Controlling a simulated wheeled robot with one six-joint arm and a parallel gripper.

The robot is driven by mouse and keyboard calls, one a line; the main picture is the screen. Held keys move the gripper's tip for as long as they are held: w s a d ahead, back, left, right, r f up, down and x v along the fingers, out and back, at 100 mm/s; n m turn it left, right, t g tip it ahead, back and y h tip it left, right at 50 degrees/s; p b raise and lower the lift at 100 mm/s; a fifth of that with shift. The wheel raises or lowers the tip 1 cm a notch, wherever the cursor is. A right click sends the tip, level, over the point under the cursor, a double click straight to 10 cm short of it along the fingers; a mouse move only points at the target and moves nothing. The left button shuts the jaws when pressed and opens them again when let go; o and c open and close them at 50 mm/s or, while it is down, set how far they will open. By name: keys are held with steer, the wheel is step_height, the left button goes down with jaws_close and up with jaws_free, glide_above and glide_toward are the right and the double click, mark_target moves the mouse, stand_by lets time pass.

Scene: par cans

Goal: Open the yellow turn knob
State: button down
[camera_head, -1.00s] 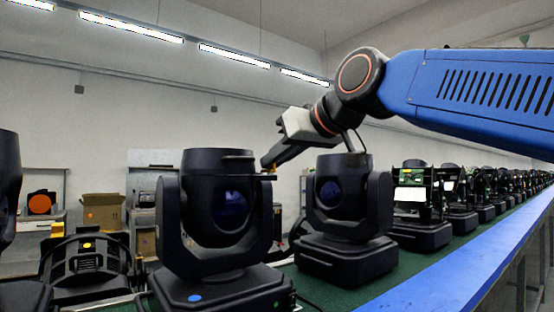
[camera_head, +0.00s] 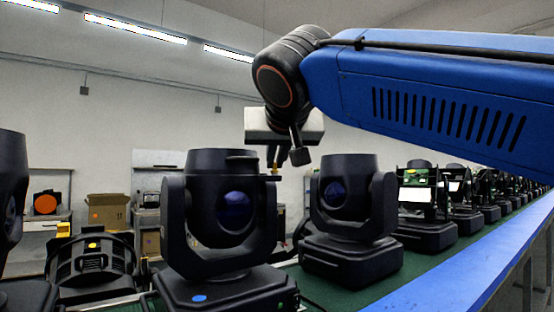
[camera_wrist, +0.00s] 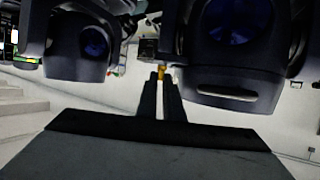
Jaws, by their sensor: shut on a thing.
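The yellow turn knob (camera_wrist: 162,73) is a small brass-yellow piece on the side of the nearest black moving-head lamp (camera_head: 222,270). In the wrist view it sits at the tips of my gripper (camera_wrist: 161,79), whose two dark fingers are shut on it. In the head view my gripper (camera_head: 277,166) hangs from above at the lamp's upper right side, and only a sliver of yellow shows there. The lamp stands upright with its lens facing front. The wrist view shows this lamp upside down, its head (camera_wrist: 240,75) just right of the fingers.
A second lamp (camera_head: 350,262) stands close on the right, with a long row of lamps behind it along the green bench top (camera_head: 402,270) with a blue edge (camera_head: 450,275). Another lamp (camera_head: 12,200) is at the far left. A cardboard box (camera_head: 107,211) sits at the back.

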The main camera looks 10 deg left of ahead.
steer(key=shift+a+f+m+h, duration=0.15)
steer(key=shift+f+m+h, duration=0.05)
steer(key=shift+m+h, duration=0.55)
steer(key=c, duration=1.9)
jaws_free()
steer(key=shift+s+r, duration=0.1)
steer(key=v, duration=1.7)
steer(key=shift+s+f, duration=0.2)
steer(key=shift+s, duration=0.1)
